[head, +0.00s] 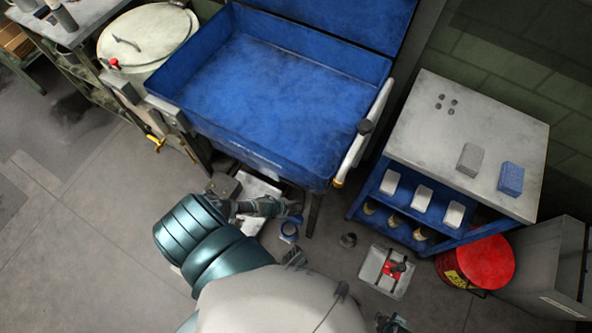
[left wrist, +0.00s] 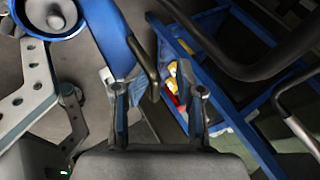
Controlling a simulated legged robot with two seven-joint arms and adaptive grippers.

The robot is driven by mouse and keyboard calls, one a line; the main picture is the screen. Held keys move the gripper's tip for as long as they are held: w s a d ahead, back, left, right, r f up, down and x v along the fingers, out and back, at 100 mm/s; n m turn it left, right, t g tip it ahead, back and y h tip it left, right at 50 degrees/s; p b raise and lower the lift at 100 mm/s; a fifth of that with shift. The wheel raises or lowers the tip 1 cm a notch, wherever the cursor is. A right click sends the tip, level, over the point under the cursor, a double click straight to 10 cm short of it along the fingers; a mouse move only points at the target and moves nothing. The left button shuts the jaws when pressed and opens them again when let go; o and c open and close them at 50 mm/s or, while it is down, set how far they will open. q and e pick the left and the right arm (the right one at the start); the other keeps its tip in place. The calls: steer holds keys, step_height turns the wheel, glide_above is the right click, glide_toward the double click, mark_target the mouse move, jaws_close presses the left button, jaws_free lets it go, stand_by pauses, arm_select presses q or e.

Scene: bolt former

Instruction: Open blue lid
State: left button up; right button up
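The blue basin (head: 285,95) stands open in the head view, its inside bare. A blue panel (head: 345,18), which looks like its lid, is raised along the back and cut off by the top edge. My left gripper (head: 292,212) is low in front of the basin, below its front wall and apart from it. In the left wrist view its two fingers (left wrist: 160,105) are spread, with a dark bar (left wrist: 145,62) reaching between them; contact cannot be told. A dark part at the bottom edge may be my right gripper (head: 391,323); its fingers are unclear.
A grey-topped blue cart (head: 465,135) stands to the right, with a red drum (head: 478,262) and a grey bin (head: 550,265) near it. A pale round-lidded vessel (head: 148,38) is at left. A small tray (head: 387,272) sits on the floor. Floor at lower left is clear.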

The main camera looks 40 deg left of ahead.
arm_select(q)
steer(key=shift+d+r, duration=0.2)
steer(key=shift+d, duration=0.15)
